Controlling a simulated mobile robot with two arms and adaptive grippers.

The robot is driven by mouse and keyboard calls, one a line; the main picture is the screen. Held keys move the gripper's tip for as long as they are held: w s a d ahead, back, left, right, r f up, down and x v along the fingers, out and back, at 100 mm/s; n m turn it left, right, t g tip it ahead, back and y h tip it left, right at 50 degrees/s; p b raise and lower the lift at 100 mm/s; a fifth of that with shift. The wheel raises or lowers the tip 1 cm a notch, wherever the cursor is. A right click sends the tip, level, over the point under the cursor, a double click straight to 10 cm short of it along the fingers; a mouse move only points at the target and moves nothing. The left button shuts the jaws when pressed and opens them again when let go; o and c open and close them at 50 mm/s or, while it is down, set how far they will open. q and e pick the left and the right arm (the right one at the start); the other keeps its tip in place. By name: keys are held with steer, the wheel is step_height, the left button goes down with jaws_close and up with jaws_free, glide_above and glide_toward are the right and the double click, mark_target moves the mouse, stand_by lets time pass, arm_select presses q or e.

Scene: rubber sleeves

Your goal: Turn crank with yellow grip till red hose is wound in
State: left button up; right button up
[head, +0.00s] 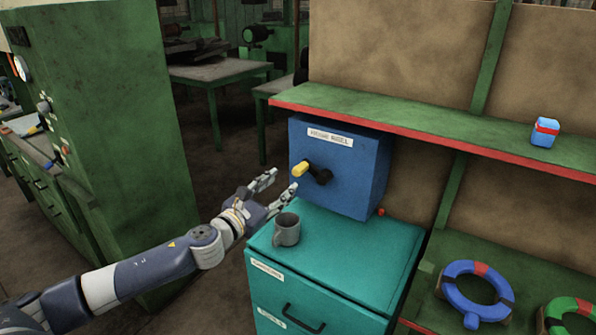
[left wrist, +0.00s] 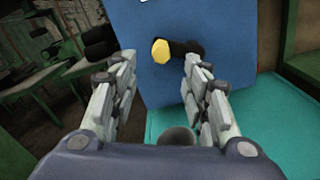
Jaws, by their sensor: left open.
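A blue box (head: 347,160) with a label on its front stands on a teal drawer cabinet (head: 385,246). A black crank (head: 321,175) sits on its front, and the yellow grip (head: 301,169) sticks out at the crank's left end. My left gripper (head: 281,182) is open and empty, just left of and in front of the grip. In the left wrist view the yellow grip (left wrist: 160,51) shows between the two fingers, beyond their tips. A small red piece (head: 381,212), perhaps the hose end, shows at the box's lower right. No length of red hose is visible. My right gripper is out of view.
A grey mug (head: 286,230) stands on the cabinet top below my left gripper. A green shelf (head: 420,125) with a blue and red container (head: 545,132) runs above the box. Rings (head: 476,290) lie at lower right. A green machine cabinet (head: 115,130) stands left.

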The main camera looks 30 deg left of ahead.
mark_target(295, 173)
arm_select(q)
steer(key=w+p, duration=0.2)
steer(key=w, duration=0.5)
steer(key=shift+w+d+r, duration=0.1)
steer(key=shift+w+d, duration=0.05)
steer(key=shift+w, duration=0.2)
steer(key=shift+w+d+p, duration=0.1)
steer(key=shift+w+p, duration=0.3)
steer(key=shift+w, duration=0.35)
jaws_close()
